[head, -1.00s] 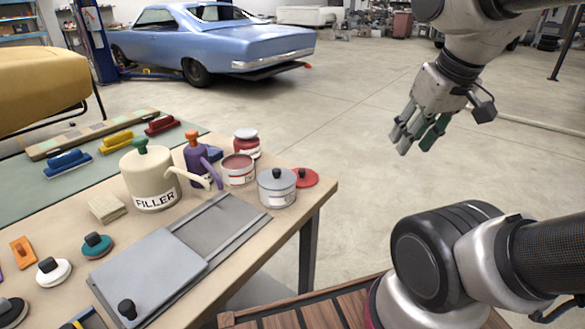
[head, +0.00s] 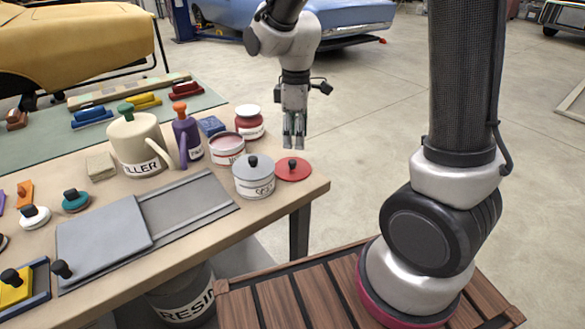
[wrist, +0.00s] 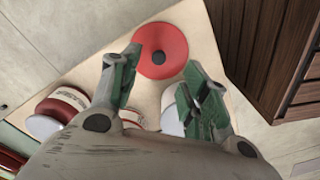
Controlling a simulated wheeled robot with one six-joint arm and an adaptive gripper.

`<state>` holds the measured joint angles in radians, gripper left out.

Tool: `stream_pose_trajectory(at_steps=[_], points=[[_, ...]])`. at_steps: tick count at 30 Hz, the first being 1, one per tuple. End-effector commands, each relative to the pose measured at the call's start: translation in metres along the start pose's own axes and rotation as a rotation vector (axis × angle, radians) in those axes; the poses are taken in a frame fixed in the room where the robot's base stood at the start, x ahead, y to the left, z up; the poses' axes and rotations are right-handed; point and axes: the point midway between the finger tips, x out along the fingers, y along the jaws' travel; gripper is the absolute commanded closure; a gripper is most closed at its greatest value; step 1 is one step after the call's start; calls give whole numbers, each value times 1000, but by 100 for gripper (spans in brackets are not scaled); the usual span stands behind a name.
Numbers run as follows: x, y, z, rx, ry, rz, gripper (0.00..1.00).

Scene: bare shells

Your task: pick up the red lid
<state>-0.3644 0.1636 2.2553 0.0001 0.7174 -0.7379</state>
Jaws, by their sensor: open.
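The red lid (head: 294,169) is a flat disc with a small dark knob, lying on the workbench near its right edge. In the wrist view the red lid (wrist: 160,45) lies beyond my fingertips with its dark knob at the middle. My gripper (head: 293,142) points down above and a little behind the lid, apart from it. In the wrist view my gripper (wrist: 158,75) has its green-padded fingers spread with nothing between them.
A grey-lidded tin (head: 254,178) stands just left of the lid. An open red tin (head: 227,149) and a red jar with a white cap (head: 249,122) stand behind it. A filler jug (head: 138,145) and a purple bottle (head: 187,133) are further left. The bench edge is close on the right.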

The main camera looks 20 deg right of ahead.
Motion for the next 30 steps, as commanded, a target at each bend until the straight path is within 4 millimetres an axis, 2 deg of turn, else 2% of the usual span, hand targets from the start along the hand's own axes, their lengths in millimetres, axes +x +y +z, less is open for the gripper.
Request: stream_pose_trajectory(at_steps=[15, 19, 25, 26, 30], points=[[71, 0, -7, -13, -7, -6, 54], [80, 0, -7, -13, -4, -4, 54], [80, 1, -7, -12, -4, -3, 54], [80, 1, -7, -12, -4, -3, 58], [80, 1, -7, -12, -4, -3, 83]])
